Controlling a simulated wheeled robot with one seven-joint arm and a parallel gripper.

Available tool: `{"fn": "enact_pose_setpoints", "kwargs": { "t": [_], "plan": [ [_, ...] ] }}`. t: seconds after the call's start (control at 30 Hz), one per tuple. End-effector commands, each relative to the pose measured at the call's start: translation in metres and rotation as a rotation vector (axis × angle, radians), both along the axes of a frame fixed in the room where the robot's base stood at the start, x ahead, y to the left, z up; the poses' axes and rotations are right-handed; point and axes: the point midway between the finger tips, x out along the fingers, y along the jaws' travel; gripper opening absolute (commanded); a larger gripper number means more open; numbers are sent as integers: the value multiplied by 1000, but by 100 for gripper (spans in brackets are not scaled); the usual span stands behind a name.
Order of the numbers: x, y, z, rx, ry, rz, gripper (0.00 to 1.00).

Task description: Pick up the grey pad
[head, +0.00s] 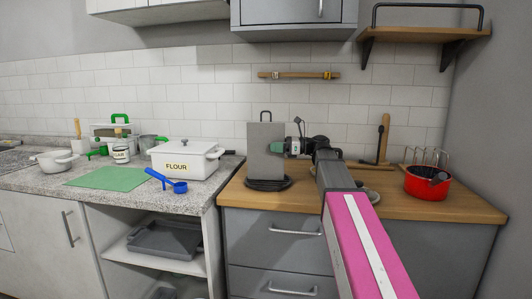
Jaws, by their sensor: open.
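A grey upright slab (264,147), possibly the grey pad, stands on the left part of the wooden counter, with a dark handle or loop above its top edge. A dark round base or coil (268,184) lies at its foot. My gripper (277,147) is at the end of my pink and grey arm, pointing left at the slab's right side. The jaws are small here, and nothing is visibly held.
A red pot (428,184) stands on the right of the wooden counter (470,205), with a wire rack behind it. A white flour box (184,159), a blue scoop (167,182) and a green mat (107,178) are on the stone counter to the left. Grey trays (165,240) sit on the shelf below.

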Motion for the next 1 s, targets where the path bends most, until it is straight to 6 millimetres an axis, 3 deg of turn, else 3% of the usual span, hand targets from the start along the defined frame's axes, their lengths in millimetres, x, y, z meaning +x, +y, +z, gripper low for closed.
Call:
{"fn": "enact_pose_setpoints", "kwargs": {
  "t": [0.17, 0.33, 0.77, 1.0],
  "plan": [
    [0, 0, 0, 0, 0, -1, 62],
    [0, -1, 0, 0, 0, -1, 6],
    [0, -1, 4, 1, -1, -1, 6],
    [1, -1, 31, 1, -3, 0, 6]
  ]
}}
